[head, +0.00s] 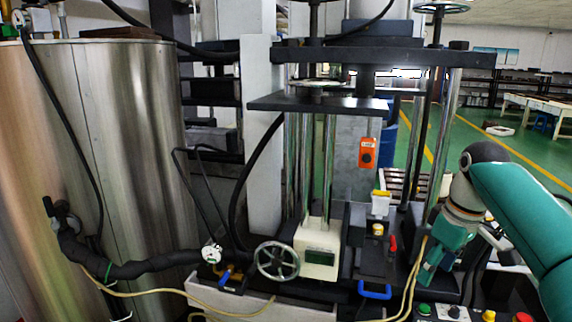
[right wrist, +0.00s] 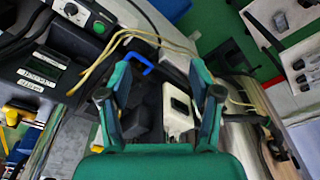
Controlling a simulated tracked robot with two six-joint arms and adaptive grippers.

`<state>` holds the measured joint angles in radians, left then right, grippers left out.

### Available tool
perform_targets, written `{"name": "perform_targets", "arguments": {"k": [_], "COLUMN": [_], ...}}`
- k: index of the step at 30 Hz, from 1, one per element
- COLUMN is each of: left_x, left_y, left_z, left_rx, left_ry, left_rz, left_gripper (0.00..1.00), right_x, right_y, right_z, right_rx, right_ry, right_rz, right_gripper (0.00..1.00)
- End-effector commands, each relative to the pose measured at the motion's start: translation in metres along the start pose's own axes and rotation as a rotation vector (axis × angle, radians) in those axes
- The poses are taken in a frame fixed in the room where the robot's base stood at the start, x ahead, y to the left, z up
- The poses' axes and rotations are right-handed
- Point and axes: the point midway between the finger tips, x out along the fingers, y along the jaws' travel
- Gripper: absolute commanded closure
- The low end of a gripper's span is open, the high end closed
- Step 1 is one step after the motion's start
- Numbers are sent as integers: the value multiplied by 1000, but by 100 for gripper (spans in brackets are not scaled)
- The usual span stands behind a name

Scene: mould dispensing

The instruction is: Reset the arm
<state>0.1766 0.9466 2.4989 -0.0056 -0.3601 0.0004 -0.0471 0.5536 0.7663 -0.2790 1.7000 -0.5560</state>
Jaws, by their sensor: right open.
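My right arm (head: 520,210), green with a dark joint, comes in from the right in the head view. Its gripper (head: 430,268) points down in front of the press, near the control panel. In the right wrist view the two fingers of this gripper (right wrist: 158,80) stand wide apart with nothing held between them. Beyond the fingers, a white box with a dark display (right wrist: 179,108) and a blue handle (right wrist: 138,61) show. My left gripper is not in view.
The press has a dark upper plate (head: 318,104), a handwheel (head: 278,261) and a white box with a display (head: 319,248). A large metal tank (head: 100,150) stands left. Yellow cables (head: 412,285) hang close to my right gripper. Green floor (head: 510,150) is open at the right.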

Motion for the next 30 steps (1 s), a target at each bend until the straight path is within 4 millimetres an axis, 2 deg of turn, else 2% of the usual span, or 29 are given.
{"name": "perform_targets", "arguments": {"k": [1, 8, 14, 17, 20, 23, 24, 27, 30], "left_x": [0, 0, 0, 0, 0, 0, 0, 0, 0], "left_y": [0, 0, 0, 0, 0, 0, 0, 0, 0], "left_z": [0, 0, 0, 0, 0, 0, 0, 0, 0], "left_rx": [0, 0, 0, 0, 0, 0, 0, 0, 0], "left_ry": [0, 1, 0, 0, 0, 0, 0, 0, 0], "left_rz": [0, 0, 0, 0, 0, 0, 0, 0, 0], "left_gripper": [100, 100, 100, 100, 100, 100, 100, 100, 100], "right_x": [1, 54, 114, 152, 201, 263, 290, 351, 398], "right_y": [0, -3, -11, -19, -33, -58, -70, -108, -150], "right_z": [0, -18, -30, -33, -32, -21, -13, 16, 56], "right_rx": [0, 11, 32, 51, 83, 136, 168, 258, 364], "right_ry": [-1, 0, 5, 9, 11, 14, 15, 18, 14], "right_rz": [0, -19, -45, -64, -94, -136, -155, -202, -243], "right_gripper": [36, 36, 36, 36, 36, 36, 36, 36, 36]}}
